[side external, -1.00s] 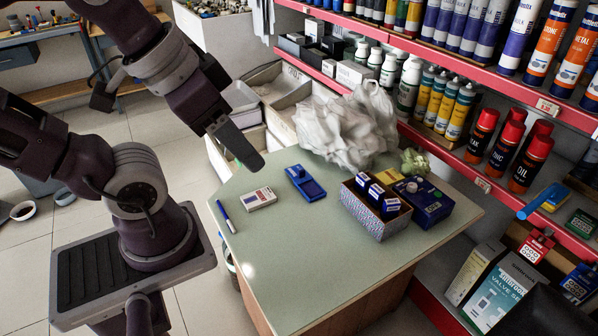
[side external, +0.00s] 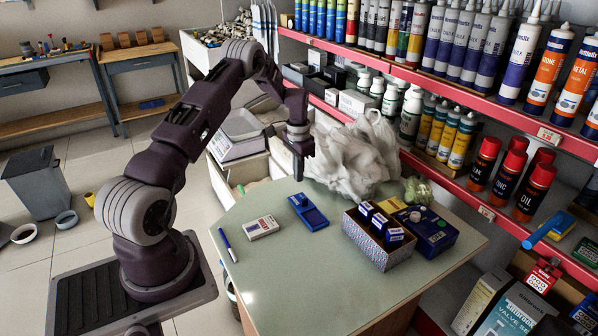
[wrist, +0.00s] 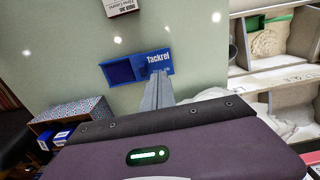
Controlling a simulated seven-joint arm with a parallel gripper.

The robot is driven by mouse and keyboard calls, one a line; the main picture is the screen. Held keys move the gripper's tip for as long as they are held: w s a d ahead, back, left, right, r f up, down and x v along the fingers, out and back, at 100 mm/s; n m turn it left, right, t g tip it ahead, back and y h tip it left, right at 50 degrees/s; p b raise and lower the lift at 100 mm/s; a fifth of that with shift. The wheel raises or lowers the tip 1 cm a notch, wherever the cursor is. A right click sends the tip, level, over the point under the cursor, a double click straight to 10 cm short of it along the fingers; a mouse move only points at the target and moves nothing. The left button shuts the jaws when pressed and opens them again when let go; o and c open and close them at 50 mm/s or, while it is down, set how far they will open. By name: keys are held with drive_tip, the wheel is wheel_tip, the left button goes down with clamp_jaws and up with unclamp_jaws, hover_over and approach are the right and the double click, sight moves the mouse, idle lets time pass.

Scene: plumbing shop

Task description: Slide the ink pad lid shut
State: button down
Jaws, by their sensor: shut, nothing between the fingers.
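The blue ink pad (side external: 313,217) lies on the pale green counter. Its lid (side external: 299,200) sits at the end toward the back bins, and the dark pad recess is uncovered. In the wrist view the recess (wrist: 121,70) is at the left and the lid (wrist: 158,60), lettered "Tackref", is at the right. My gripper (side external: 298,179) is shut and empty, pointing down just behind the lid end. In the wrist view its fingertips (wrist: 158,76) overlap the lid's lower edge; I cannot tell whether they touch it.
A white-and-red box (side external: 262,228) and a blue pen (side external: 227,244) lie left of the pad. A patterned box of small cartons (side external: 372,246) and a dark blue box (side external: 428,229) stand right. A crumpled white bag (side external: 355,155) is behind. The counter's front (side external: 300,280) is clear.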

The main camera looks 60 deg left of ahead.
sight(310, 214)
wheel_tip(310, 214, down, 8)
drive_tip(key=shift+d+f, duration=0.1)
drive_tip(key=shift+f, duration=0.15)
drive_tip(key=shift+d, duration=0.1)
drive_tip(key=shift+d+f, duration=0.15)
drive_tip(key=shift+d, duration=3.5)
drive_tip(key=shift+a, duration=0.25)
drive_tip(key=shift+a+r, duration=0.2)
drive_tip(key=shift+r, duration=3.5)
